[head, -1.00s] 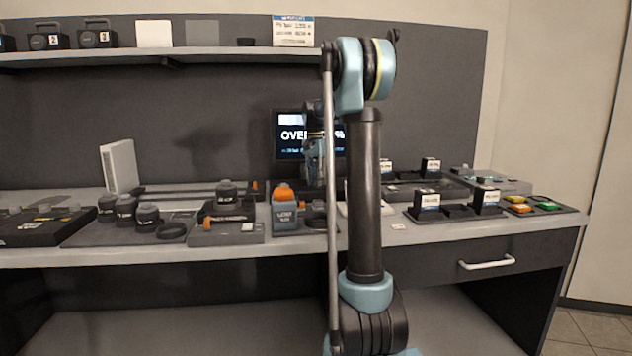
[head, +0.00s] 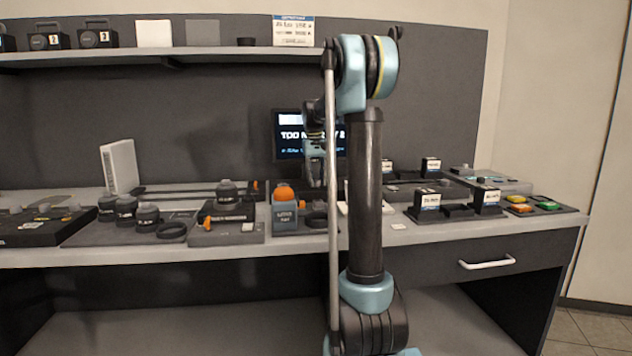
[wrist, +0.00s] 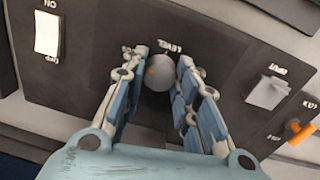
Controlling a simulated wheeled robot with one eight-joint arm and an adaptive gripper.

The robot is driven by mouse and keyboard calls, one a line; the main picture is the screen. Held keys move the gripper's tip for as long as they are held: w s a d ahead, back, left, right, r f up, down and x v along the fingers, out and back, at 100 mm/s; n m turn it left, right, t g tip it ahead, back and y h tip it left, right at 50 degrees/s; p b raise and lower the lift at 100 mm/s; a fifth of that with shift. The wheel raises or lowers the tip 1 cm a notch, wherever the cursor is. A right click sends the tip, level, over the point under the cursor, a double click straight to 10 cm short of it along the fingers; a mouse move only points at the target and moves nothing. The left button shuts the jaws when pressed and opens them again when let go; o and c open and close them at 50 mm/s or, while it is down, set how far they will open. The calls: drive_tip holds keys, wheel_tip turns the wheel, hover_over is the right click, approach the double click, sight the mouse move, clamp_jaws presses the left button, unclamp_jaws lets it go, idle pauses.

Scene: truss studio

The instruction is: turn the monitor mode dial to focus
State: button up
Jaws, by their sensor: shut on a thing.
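In the wrist view, my gripper (wrist: 162,58) is closed around a round grey knob (wrist: 160,77) on a dark panel. The knob has a small orange mark on its left side, and the lettering beside it looks like "LEVEL", upside down. The fingers touch or nearly touch its sides. In the head view, my gripper (head: 316,172) is low in front of the monitor (head: 288,130), partly behind my arm. The monitor shows large white text starting "TOO", its rest hidden by my arm. I cannot make out a dial marked with a focus setting.
On the panel, a white rocker switch (wrist: 47,33) marked ON and OFF is at left. A pale square control (wrist: 266,92) and an orange lever (wrist: 298,135) are at right. An orange-topped box (head: 285,215) stands left of my gripper on the crowded bench.

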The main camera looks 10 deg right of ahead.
sight(315, 180)
drive_tip(key=shift+n, duration=0.6)
drive_tip(key=o, duration=1.1)
drive_tip(key=r, duration=1.1)
drive_tip(key=shift+a+r, duration=0.35)
drive_tip(key=shift+r, duration=0.05)
